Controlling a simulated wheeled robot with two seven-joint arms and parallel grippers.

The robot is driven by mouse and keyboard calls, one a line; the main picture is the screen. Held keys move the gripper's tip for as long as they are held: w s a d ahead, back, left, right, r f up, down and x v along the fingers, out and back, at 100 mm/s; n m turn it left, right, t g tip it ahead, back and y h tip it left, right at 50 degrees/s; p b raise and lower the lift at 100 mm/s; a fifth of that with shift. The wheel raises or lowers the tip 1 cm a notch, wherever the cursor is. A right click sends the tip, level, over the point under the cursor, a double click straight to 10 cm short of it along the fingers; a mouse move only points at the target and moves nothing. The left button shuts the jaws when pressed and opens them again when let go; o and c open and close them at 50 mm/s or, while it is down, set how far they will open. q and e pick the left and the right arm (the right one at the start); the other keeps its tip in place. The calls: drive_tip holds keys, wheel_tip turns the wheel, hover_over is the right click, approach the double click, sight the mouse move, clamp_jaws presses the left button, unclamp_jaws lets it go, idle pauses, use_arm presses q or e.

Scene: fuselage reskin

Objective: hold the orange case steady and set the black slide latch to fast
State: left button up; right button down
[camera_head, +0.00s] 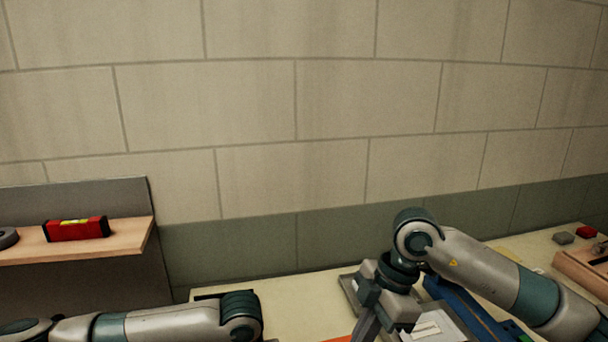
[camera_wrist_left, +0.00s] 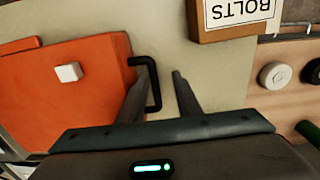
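The orange case (camera_wrist_left: 75,110) fills the left of the left wrist view; only a sliver (camera_head: 340,339) shows at the bottom edge of the head view. Its black handle (camera_wrist_left: 156,85) sticks out to the right. My left gripper (camera_wrist_left: 159,74) is open, one finger at the handle's loop and the other to the right of its bar; I cannot tell whether they touch. A small white block (camera_wrist_left: 68,72) sits on the case. I cannot make out the black slide latch. My right gripper (camera_head: 368,325) points down near the bottom of the head view, its tips cut off.
A BOLTS box (camera_wrist_left: 235,20) stands beyond the left fingers. A wooden board with round pieces (camera_wrist_left: 273,74) is at the right. In the head view, a blue item (camera_head: 470,315) lies under my right arm. A shelf (camera_head: 130,235) holds a red level (camera_head: 76,230).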

use_arm(q)
wheel_tip(320, 180, up, 12)
drive_tip(key=shift+f, duration=0.2)
idle(0.4)
drive_tip(key=shift+s, duration=0.1)
